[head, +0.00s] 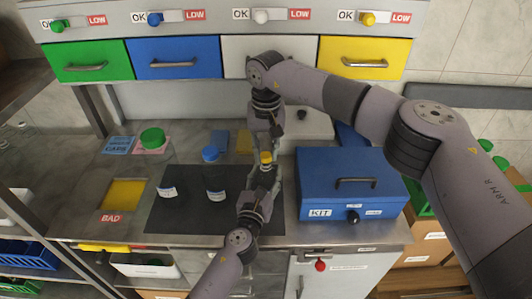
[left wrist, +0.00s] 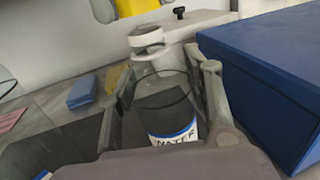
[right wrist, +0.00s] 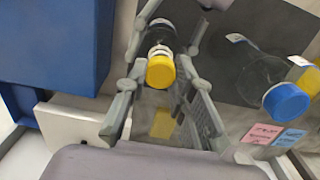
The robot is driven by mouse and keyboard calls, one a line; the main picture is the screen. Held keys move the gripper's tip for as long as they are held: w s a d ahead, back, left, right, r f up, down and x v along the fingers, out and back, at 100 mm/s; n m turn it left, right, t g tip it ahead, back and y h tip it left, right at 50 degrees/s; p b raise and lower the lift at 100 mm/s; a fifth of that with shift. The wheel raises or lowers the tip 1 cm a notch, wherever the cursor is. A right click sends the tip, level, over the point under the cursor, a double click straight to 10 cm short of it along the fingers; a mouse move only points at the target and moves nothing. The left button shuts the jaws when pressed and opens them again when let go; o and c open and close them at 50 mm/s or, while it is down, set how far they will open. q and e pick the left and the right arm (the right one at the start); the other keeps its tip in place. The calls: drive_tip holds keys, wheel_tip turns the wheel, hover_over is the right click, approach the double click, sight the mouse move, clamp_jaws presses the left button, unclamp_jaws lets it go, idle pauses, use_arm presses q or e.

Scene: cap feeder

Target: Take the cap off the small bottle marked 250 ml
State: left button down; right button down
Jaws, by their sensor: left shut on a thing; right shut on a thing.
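The small clear bottle (left wrist: 163,95) has a blue-edged label reading "WATER"; I cannot read a volume. My left gripper (head: 262,178) is shut on its body and holds it upright. In the left wrist view its pale neck (left wrist: 147,40) shows bare. The yellow cap (right wrist: 160,71) is between the fingertips of my right gripper (right wrist: 162,78), which comes from above. In the left wrist view the cap (left wrist: 135,8) appears above the neck, with a gap between them. In the head view the cap (head: 266,158) sits directly above my left gripper.
A blue-capped bottle (head: 214,182) and a green-capped bottle (head: 152,138) stand to the left. The blue KIT box (head: 312,190) is close on the right. Dark mat (head: 160,222) lies below, and a BAD bin with a yellow opening (head: 123,194) is at the left.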

sight(266, 155)
drive_tip(key=shift+r, duration=0.1)
drive_tip(key=shift+r, duration=1.95)
use_arm(q)
drive_tip(key=c, duration=0.7)
unclamp_jaws()
drive_tip(key=shift+c, duration=0.2)
drive_tip(key=shift+s, duration=0.1)
